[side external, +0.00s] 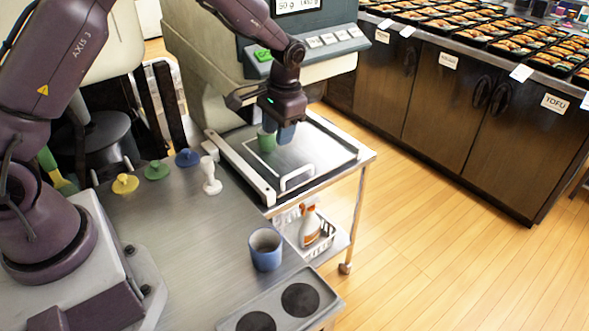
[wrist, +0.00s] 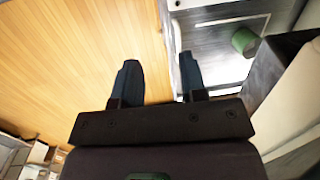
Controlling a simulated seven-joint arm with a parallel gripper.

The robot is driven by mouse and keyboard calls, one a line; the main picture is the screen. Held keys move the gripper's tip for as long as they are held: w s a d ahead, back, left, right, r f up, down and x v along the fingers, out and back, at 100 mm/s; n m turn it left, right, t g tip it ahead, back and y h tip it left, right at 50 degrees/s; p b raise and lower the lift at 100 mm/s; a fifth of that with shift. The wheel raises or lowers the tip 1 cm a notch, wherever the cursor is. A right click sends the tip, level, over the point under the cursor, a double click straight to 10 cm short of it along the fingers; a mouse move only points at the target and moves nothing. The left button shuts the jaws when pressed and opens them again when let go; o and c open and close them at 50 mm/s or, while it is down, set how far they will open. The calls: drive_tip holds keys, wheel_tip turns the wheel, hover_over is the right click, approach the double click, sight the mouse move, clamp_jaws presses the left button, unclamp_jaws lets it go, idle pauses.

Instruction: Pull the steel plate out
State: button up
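The steel plate (side external: 322,157) lies flat in the slot at the foot of the cream machine, with a white bar handle (side external: 297,177) along its front edge. In the wrist view the plate (wrist: 213,52) and its white handle (wrist: 232,21) show at the upper right. A green cup-like object (side external: 266,142) sits on the plate and also shows in the wrist view (wrist: 244,41). My gripper (side external: 286,134) is above the plate, behind the handle in the side view. Its fingers (wrist: 160,80) are apart with nothing between them, and it does not touch the handle.
White rails (side external: 246,170) flank the plate. A white stamp-like object (side external: 210,176), coloured knobs (side external: 157,170) and a blue cup (side external: 266,249) stand on the steel counter. A spray bottle (side external: 309,222) sits in a basket below. Open floor lies to the right.

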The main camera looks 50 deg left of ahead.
drive_tip(key=w+a+f, duration=0.2)
drive_tip(key=w+f, duration=0.2)
drive_tip(key=f, duration=0.2)
drive_tip(key=t+y, duration=0.1)
approach(294, 173)
drive_tip(key=f, duration=0.2)
drive_tip(key=a+f, duration=0.1)
drive_tip(key=f, duration=0.5)
drive_tip(key=shift+a+f, duration=0.2)
drive_tip(key=shift+a, duration=0.15)
drive_tip(key=shift+c, duration=0.2)
clamp_jaws()
